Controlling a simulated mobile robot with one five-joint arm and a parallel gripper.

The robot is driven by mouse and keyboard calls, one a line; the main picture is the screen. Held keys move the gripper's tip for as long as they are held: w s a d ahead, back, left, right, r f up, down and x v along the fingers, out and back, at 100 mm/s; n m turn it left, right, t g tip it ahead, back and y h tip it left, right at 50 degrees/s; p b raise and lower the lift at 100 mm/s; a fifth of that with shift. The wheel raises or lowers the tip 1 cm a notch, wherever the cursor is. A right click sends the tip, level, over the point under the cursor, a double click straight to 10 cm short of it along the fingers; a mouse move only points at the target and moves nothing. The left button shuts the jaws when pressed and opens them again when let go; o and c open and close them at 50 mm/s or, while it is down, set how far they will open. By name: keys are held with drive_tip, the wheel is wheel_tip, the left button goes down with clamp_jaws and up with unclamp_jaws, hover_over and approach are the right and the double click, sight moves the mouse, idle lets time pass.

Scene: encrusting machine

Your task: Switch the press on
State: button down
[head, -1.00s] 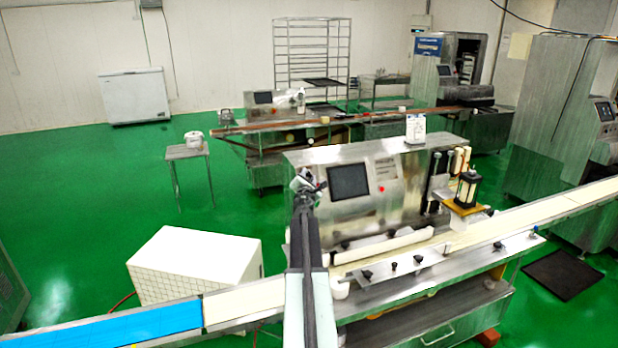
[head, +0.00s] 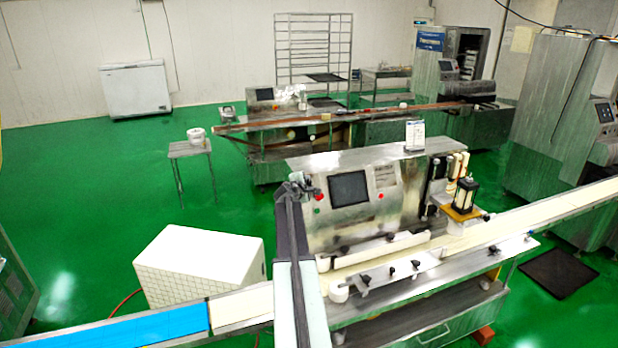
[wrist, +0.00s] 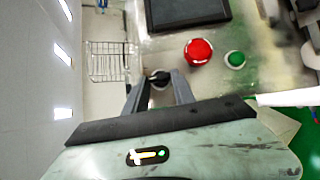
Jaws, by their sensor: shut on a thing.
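The press (head: 410,195) is a steel machine with a dark screen (head: 350,188) on its front panel. My gripper (head: 308,184) is at the left end of that panel. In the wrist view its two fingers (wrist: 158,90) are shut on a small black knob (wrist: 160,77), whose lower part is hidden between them. A large red button (wrist: 199,51) and a smaller green button (wrist: 235,59) sit to the right of the knob there, apart from the fingers. The dark screen also shows at the top of the wrist view (wrist: 188,12).
A conveyor belt (head: 560,210) runs along the press's front, with a blue section (head: 150,328) at the left. A white box (head: 200,268) stands left of my arm. Another red button (head: 381,196) is right of the screen. Green floor lies open at the left.

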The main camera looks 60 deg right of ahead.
drive_tip(key=m+y+p, duration=0.1)
drive_tip(key=p, duration=0.1)
drive_tip(key=m+g+y+p, duration=0.1)
drive_tip(key=m+p, duration=0.1)
drive_tip(key=r+m+p, duration=0.1)
drive_tip(key=p, duration=0.1)
drive_tip(key=shift+d+r+m+g+y, duration=0.1)
drive_tip(key=shift+d+m+g+y, duration=0.2)
drive_tip(key=shift+m+y, duration=0.1)
drive_tip(key=shift+s+m+y+p, duration=0.1)
drive_tip(key=shift+m+y+p, duration=1.2)
drive_tip(key=shift+m+p, duration=0.4)
drive_tip(key=c, duration=1.3)
unclamp_jaws()
